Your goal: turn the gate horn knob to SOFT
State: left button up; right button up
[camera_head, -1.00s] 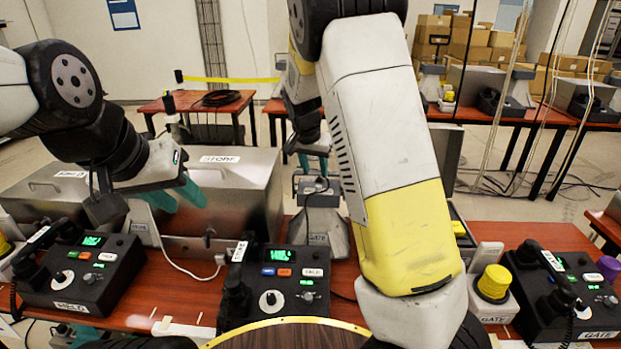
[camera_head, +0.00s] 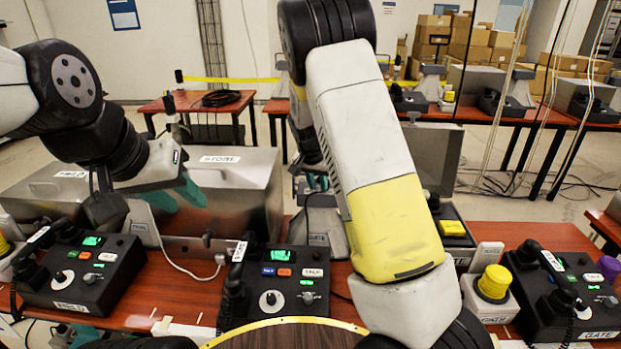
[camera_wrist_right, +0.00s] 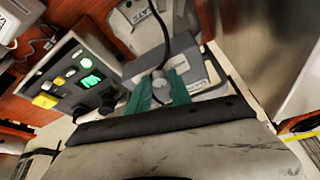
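The gate horn (camera_head: 323,239) is a grey flared unit labelled GATE, standing behind the middle phone in the head view. In the right wrist view its horn (camera_wrist_right: 146,14) is at the top, with a grey box next to it. A small grey round knob (camera_wrist_right: 160,86) shows on that box; its markings cannot be read. My right gripper (camera_wrist_right: 160,78) has its teal fingers on either side of the knob, apart; contact is not clear. In the head view my right arm partly hides this gripper. My left gripper (camera_head: 179,196) is open and empty above the steel boxes.
The middle phone (camera_head: 285,280) with a green display stands in front of the horn. Another phone (camera_head: 85,275) is at left, a third (camera_head: 570,295) at right. A yellow button (camera_head: 493,282) stands right of my forearm. A steel box (camera_head: 225,180) labelled STORE is left of the horn.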

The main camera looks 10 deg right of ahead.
grip_shut()
jog(key=shift+n, duration=0.4)
jog(key=n, duration=0.1)
jog(key=n+y, duration=0.1)
jog(key=shift+d+n+t, duration=0.2)
jog(key=shift+n+t, duration=0.1)
jog(key=shift+n, duration=0.1)
jog(key=n+y, duration=0.2)
jog(key=n, duration=0.2)
jog(key=shift+n, duration=0.3)
jog(key=shift+o, duration=2.3)
grip_release()
